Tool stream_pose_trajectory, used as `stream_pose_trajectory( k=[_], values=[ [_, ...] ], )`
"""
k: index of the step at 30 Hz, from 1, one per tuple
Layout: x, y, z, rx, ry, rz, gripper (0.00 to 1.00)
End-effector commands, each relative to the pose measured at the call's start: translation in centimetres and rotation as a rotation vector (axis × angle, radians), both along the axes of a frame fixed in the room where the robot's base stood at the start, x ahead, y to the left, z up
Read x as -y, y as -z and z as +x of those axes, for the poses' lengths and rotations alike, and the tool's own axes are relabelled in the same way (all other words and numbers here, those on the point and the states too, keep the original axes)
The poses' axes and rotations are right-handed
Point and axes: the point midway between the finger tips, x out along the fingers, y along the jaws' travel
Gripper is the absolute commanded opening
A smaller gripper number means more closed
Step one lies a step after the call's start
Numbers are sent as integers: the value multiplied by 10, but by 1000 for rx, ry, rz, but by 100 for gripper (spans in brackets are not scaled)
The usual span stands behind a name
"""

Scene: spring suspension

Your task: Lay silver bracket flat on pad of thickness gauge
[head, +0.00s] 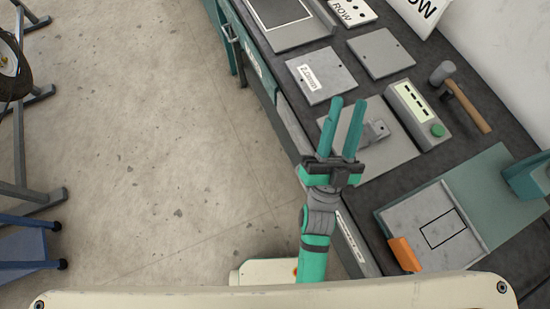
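The silver bracket (376,131), a small grey piece, rests on a flat grey plate (395,155) beside a box with a green button. My gripper (348,101) has two long teal fingers, spread apart with nothing visible between them. In the picture the fingers overlap the left part of that plate, just left of the bracket. Their height above it is hard to judge. At the lower right, a light grey pad (405,217) with a black rectangular outline looks like the thickness gauge's pad. The area inside the outline is bare.
The green-button box (418,115) stands right of the bracket, with a wooden-handled hammer (467,105) beyond it. An orange block (405,254) sits at the pad's left edge. A teal block (530,178) stands right of it. Flat plates (381,53) lie farther up the dark bench.

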Motion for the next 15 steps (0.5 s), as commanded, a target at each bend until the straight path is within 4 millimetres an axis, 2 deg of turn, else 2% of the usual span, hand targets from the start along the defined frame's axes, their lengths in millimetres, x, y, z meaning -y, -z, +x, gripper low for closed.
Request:
stream_pose_trajectory(
  k=[1,8,15],
  values=[
    [-10,20,-4,-79,-2,-20,32],
    [-56,106,-32,-414,-14,-120,32],
    [-102,185,-90,-749,-46,-215,32]
  ],
)
